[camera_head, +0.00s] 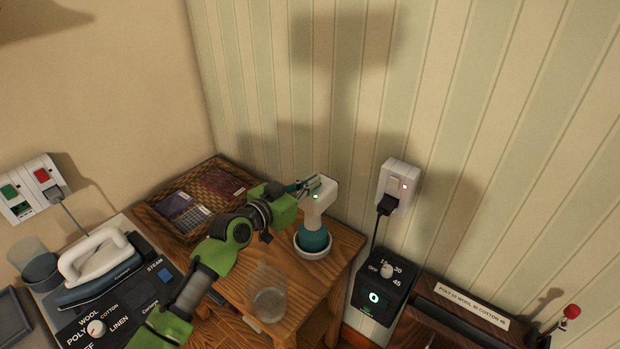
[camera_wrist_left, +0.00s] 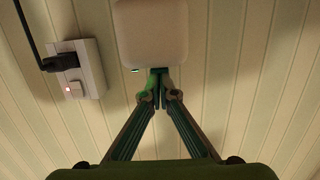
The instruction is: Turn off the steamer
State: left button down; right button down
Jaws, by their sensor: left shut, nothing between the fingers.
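The steamer (camera_head: 319,194) has a white head, a teal lower part and stands upright in a round pale base on the wooden table. A small green light glows on its head. In the left wrist view its white head (camera_wrist_left: 151,30) fills the top middle, with the green light at its lower edge. My left gripper (camera_head: 308,184) is shut and empty, its tips at the steamer's head. In the wrist view the closed fingertips (camera_wrist_left: 159,76) meet the head's lower edge; I cannot tell whether they touch. My right gripper is not in view.
A wall socket (camera_head: 391,189) with a black plug and lit red light is right of the steamer. Below it is a black timer box (camera_head: 383,294). A clear glass (camera_head: 267,297) stands at the table's front. A woven tray (camera_head: 167,208) and an iron (camera_head: 98,262) are left.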

pick_arm(q)
jog(key=r+p, duration=0.2)
jog(key=r, duration=0.1)
jog(key=r+p, duration=0.1)
jog(key=r, duration=0.1)
jog(key=shift+w+d+p, duration=0.2)
jog(key=shift+w+p, duration=0.1)
jog(key=shift+p, duration=0.1)
jog(key=shift+s+a+f+b, duration=0.45)
jog(key=shift+s+a+b, duration=0.05)
jog(key=shift+s+b, duration=0.2)
jog(key=r+b+v, duration=0.1)
jog(key=r+v, duration=0.1)
jog(key=v, duration=0.6)
jog(key=shift+b, duration=0.4)
jog(key=shift+f, duration=0.1)
